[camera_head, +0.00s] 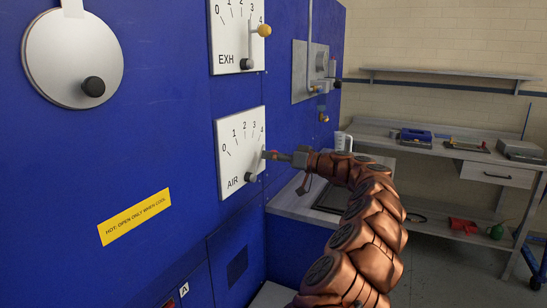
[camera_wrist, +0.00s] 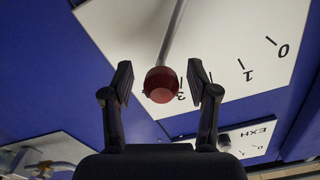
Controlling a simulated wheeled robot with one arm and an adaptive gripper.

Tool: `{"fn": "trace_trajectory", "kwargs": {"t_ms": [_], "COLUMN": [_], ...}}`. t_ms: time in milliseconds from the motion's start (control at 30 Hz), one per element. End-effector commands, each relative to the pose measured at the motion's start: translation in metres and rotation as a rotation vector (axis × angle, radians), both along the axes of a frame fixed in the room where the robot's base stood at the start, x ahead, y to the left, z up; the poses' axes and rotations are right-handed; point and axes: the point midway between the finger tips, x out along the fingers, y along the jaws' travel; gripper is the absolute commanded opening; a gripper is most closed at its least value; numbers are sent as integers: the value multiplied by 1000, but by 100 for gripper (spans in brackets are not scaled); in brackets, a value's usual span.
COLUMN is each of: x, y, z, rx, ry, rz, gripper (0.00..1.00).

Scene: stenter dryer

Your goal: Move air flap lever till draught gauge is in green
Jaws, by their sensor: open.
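The air flap lever has a red ball knob (camera_wrist: 161,86) on a thin metal rod (camera_wrist: 173,35). It is mounted on the white AIR plate (camera_head: 233,150), marked 0 to 4, on the blue machine front. In the head view the lever leans toward the high end of the scale. My gripper (camera_head: 272,155) is at the knob; in the wrist view its two fingers stand apart, one on each side of the ball, with visible gaps. I cannot make out a draught gauge or a green zone in either view.
The EXH plate (camera_head: 233,38) with a yellow-knobbed lever (camera_head: 264,30) is just above. A round cover (camera_head: 72,57) with a black knob is at upper left. A yellow hot-warning label (camera_head: 135,217) is below. A workbench (camera_head: 420,150) with tools stands at the right.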

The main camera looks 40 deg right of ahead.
Motion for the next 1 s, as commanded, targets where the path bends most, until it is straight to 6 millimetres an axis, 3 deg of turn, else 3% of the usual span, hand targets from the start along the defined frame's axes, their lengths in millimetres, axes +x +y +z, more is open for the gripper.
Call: {"fn": "trace_trajectory", "kwargs": {"t_ms": [267, 700, 1000], "x": [-20, -91, -108], "y": [-11, -45, -52], "z": [0, 1, 0], "rx": [2, 0, 0], "ry": [-2, -2, 0], "rz": [-2, -4, -1], "gripper": [59, 59, 59]}}
